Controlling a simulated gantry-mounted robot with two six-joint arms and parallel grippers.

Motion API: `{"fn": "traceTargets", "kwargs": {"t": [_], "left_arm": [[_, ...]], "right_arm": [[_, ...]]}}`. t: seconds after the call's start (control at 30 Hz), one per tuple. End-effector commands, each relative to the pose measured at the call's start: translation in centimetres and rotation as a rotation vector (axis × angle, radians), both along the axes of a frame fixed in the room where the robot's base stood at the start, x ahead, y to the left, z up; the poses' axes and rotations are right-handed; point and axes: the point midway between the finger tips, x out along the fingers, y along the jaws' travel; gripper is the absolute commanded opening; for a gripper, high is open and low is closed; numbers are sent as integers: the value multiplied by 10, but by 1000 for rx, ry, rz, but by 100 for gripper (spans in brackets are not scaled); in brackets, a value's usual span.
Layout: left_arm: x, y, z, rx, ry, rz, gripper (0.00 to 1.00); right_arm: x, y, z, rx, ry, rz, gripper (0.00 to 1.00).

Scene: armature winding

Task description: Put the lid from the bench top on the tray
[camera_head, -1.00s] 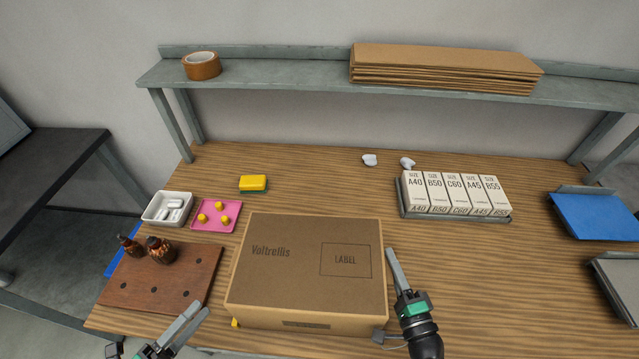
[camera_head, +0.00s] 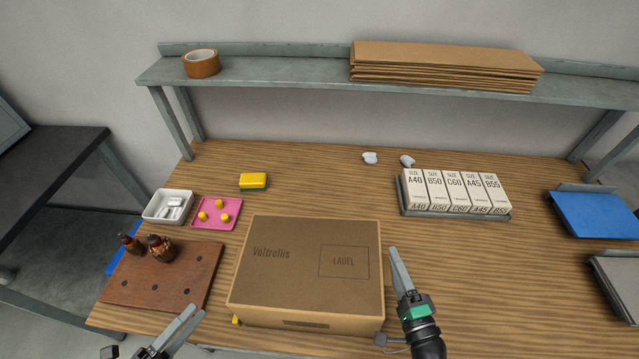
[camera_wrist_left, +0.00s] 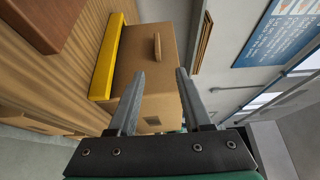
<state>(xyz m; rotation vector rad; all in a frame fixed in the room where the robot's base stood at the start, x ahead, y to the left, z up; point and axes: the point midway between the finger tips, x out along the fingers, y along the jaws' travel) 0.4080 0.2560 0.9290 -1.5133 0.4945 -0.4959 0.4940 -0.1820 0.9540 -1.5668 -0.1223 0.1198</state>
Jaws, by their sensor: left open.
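The brown cardboard lid (camera_head: 305,280), printed "Voltrellis" and "LABEL", lies flat as the top of a box at the front middle of the bench. The tray is not clearly visible; the lid covers that area, and I cannot tell whether the front face with a dark slot belongs to lid or tray. My left gripper (camera_head: 197,311) is open and empty, left of the box's front corner. In the left wrist view the brown box (camera_wrist_left: 150,75) shows beyond the open fingers. My right gripper (camera_head: 394,252) is just right of the box, apart from it; its jaw state is unclear.
A brown holed board (camera_head: 180,285) with two small bottles, a white dish (camera_head: 150,215) and a pink mat (camera_head: 230,215) lie left. A yellow sponge (camera_head: 253,181) is behind. Labelled cartons (camera_head: 455,190) stand back right.

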Motion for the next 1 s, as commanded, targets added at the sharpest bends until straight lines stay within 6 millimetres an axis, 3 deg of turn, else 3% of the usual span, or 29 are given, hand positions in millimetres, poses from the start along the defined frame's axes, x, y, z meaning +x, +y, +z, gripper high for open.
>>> {"fn": "traceTargets", "kwargs": {"t": [0.3, 0.43, 0.6, 1.0], "left_arm": [[0, 0, -8, 0, 0, 0, 49], [0, 0, -12, 0, 0, 0, 49], [0, 0, -13, 0, 0, 0, 49], [0, 0, -12, 0, 0, 0, 49]], "right_arm": [[-73, -12, -2, 2, 1, -4, 50], [-93, -15, -2, 1, 0, -3, 50], [-102, -16, 0, 0, 0, -1, 50], [-102, -16, 0, 0, 0, 0, 50]]}}
